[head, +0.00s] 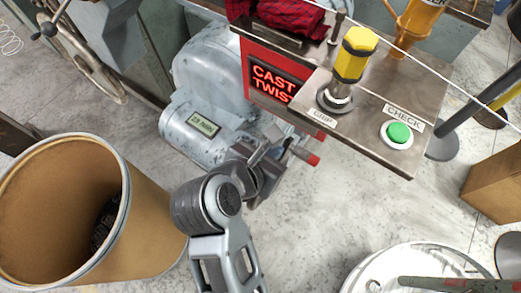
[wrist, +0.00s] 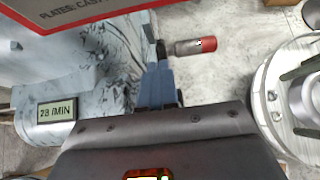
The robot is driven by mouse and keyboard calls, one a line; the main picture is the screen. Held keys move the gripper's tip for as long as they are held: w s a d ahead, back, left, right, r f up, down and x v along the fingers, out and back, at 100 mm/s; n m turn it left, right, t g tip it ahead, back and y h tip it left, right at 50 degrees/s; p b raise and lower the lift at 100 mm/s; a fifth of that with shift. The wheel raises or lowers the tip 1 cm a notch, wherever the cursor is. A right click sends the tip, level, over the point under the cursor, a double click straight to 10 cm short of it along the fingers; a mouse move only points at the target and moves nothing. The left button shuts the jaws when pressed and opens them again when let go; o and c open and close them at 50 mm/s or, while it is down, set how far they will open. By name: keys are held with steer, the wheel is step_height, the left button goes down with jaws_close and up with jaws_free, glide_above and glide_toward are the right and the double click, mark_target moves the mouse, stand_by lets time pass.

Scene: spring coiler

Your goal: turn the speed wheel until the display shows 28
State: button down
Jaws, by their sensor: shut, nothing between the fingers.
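The display (head: 203,123) is a small pale panel on the grey machine's rounded housing. In the wrist view the display (wrist: 57,111) reads 28 /MIN. My gripper (head: 268,143) is at the machine's front right, low beside the housing. In the wrist view my gripper (wrist: 157,70) is shut and empty, its blue-grey fingers close together. A grey handle with a red end (head: 304,155) sticks out just right of the fingertips; the handle also shows in the wrist view (wrist: 195,46). I cannot make out a speed wheel's rim there; my gripper may cover it.
A control panel (head: 370,125) with a yellow grip and a green button overhangs the right. A red sign reading CAST TWIST (head: 272,84) is under its edge. A fibre drum (head: 150,225) stands at left, a round white tray (head: 350,283) at lower right. A spoked handwheel (head: 70,65) is far left.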

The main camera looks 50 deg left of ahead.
mark_target(285, 144)
steer(key=shift+x, duration=1.85)
steer(key=shift+w+a+f+p, duration=0.1)
steer(key=shift+w+f+p, duration=0.05)
steer(key=shift+w+p, duration=0.4)
steer(key=shift+w+f, duration=0.1)
steer(key=shift+f, duration=0.15)
